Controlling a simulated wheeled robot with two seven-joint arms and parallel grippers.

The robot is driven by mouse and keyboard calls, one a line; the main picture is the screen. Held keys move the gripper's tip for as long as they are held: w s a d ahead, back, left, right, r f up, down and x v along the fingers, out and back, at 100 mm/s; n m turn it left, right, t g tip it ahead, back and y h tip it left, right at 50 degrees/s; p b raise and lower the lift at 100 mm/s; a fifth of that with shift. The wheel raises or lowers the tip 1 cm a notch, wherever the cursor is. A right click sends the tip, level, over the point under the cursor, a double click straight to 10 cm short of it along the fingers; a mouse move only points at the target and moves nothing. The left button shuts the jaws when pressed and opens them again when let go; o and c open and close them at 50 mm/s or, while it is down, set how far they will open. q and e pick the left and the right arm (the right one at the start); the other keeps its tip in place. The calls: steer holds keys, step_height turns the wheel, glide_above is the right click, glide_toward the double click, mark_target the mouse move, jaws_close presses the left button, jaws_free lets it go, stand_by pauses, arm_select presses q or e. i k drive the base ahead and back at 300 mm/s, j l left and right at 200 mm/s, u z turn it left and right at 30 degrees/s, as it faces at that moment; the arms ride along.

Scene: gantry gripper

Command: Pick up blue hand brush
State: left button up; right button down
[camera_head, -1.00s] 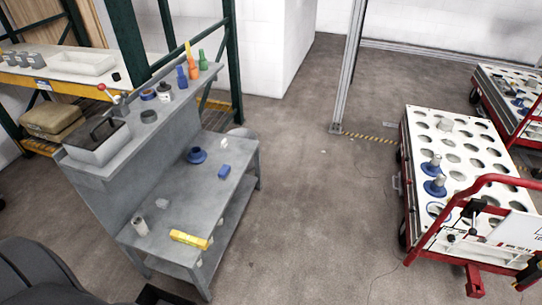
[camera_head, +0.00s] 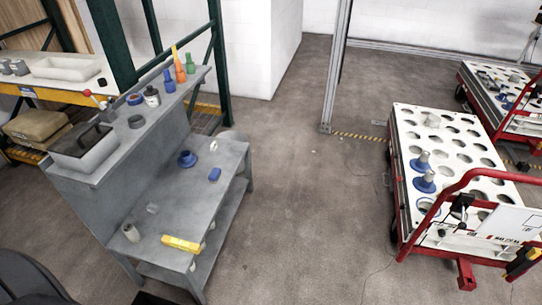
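A small blue block-like object (camera_head: 215,174) lies on the grey workbench's lower top, near its right edge. It may be the blue hand brush, but it is too small to make out bristles or a handle. A round blue flanged part (camera_head: 187,159) stands just to its left and farther back. Neither of my grippers shows in this view, and nothing is touching the blue object.
The grey workbench (camera_head: 165,212) has a raised shelf with bottles and a grey box. A yellow box (camera_head: 181,244) lies at its front. A white-topped cart (camera_head: 405,150) with a red frame stands right. Floor (camera_head: 300,200) between them is clear.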

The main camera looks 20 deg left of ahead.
mark_target(215, 174)
steer(key=i+u, duration=0.1)
steer(key=u, duration=0.3)
steer(key=i+l+u, duration=0.1)
steer(key=u, duration=0.3)
